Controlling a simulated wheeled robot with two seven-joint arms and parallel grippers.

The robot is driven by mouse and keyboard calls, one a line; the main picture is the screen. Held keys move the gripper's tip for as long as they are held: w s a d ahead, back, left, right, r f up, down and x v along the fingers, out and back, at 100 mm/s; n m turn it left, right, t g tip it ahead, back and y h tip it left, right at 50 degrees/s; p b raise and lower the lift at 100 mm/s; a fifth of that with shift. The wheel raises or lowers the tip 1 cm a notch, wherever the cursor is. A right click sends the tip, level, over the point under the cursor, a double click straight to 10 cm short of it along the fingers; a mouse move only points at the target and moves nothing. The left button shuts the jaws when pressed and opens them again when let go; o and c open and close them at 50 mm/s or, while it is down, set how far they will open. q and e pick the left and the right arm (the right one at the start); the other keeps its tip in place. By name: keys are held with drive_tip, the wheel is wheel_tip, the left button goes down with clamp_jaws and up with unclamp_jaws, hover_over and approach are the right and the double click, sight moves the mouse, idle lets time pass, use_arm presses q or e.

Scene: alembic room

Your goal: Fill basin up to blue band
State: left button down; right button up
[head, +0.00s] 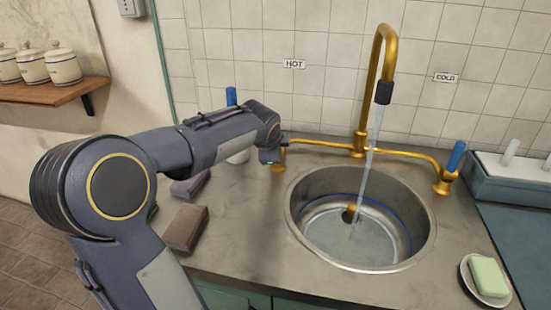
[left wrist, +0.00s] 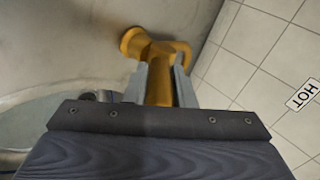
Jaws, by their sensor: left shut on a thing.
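The round steel basin (head: 428,236) is set in the counter, with a blue band (head: 398,215) around its inner wall. Shallow water (head: 335,238) covers the bottom, its surface below the band. A stream (head: 368,160) runs from the black-tipped gold spout (head: 384,60) into it. A gold piece (head: 350,214) shows at the bottom. My left gripper (head: 274,156) is at the hot-side tap, shut on its gold fitting (left wrist: 158,85), between the fingers in the left wrist view. My arm hides part of this tap. The cold tap (head: 443,180) has a blue lever (head: 456,156). My right gripper is out of view.
HOT (head: 294,64) and COLD (head: 446,77) labels are on the tiles. A soap dish (head: 466,268) with green soap (head: 489,276) lies right of the basin. A brown block (head: 185,228) lies left. A blue-topped object (head: 231,96) stands behind my arm.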

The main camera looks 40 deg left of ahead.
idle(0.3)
use_arm(q)
drive_tip(key=c, duration=1.2)
unclamp_jaws()
drive_tip(key=shift+c, duration=0.2)
drive_tip(key=v, duration=0.8)
drive_tip(key=shift+p, duration=0.35)
drive_tip(key=shift+f, duration=0.2)
